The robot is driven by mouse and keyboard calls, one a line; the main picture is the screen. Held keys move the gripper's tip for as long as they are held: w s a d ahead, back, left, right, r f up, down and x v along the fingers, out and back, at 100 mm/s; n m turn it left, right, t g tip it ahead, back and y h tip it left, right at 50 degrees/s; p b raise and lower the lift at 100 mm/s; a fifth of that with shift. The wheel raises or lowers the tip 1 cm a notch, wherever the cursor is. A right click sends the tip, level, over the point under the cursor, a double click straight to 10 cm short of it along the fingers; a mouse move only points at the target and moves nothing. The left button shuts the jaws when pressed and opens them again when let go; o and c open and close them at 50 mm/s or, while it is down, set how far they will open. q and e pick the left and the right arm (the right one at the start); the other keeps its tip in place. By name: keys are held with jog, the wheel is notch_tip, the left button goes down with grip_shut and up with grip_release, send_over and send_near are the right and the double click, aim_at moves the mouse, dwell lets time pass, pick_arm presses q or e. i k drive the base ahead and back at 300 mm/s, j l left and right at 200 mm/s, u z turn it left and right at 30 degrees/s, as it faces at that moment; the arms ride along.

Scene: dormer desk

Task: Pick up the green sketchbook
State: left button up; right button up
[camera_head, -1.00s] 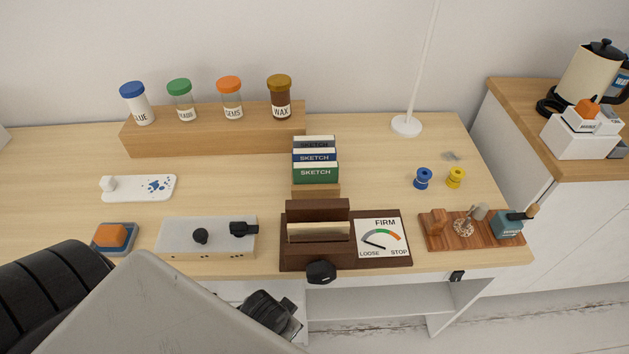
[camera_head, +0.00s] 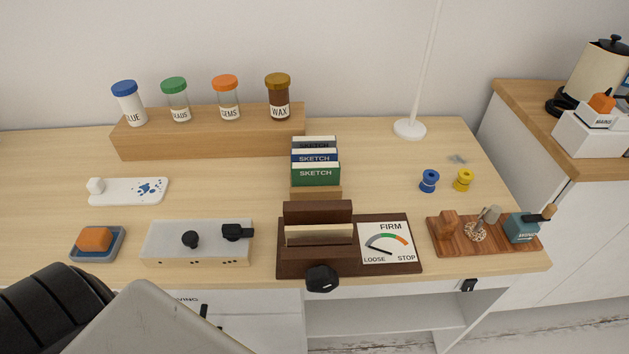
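The green sketchbook (camera_head: 316,174) stands upright at the front of a small wooden holder (camera_head: 316,192) near the middle of the desk. Its cover reads SKETCH and faces me. A blue sketchbook (camera_head: 314,156) stands right behind it, and a dark grey one (camera_head: 314,143) behind that. Only the upper parts of the two rear books show. Neither of my grippers is in view. Parts of my own arm show at the lower left, well apart from the sketchbooks.
A dark wooden clamp with a gauge board (camera_head: 385,241) stands in front of the holder. A grey box with black knobs (camera_head: 198,243) is to its left. Jars stand on a wooden riser (camera_head: 210,144) behind. Blue (camera_head: 429,181) and yellow spools (camera_head: 464,180) are right; desk between is clear.

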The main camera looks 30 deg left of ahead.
aim_at(312, 173)
jog(key=i+u, duration=0.15)
jog(key=u, duration=0.2)
jog(key=i+u, duration=0.15)
jog(key=u, duration=0.2)
jog(key=i+u, duration=0.15)
jog(key=u, duration=0.2)
jog(key=k+j, duration=0.15)
jog(key=j, duration=0.15)
jog(key=k+j, duration=0.15)
jog(key=j, duration=0.2)
jog(key=k+j+u, duration=0.1)
jog(key=j, duration=0.2)
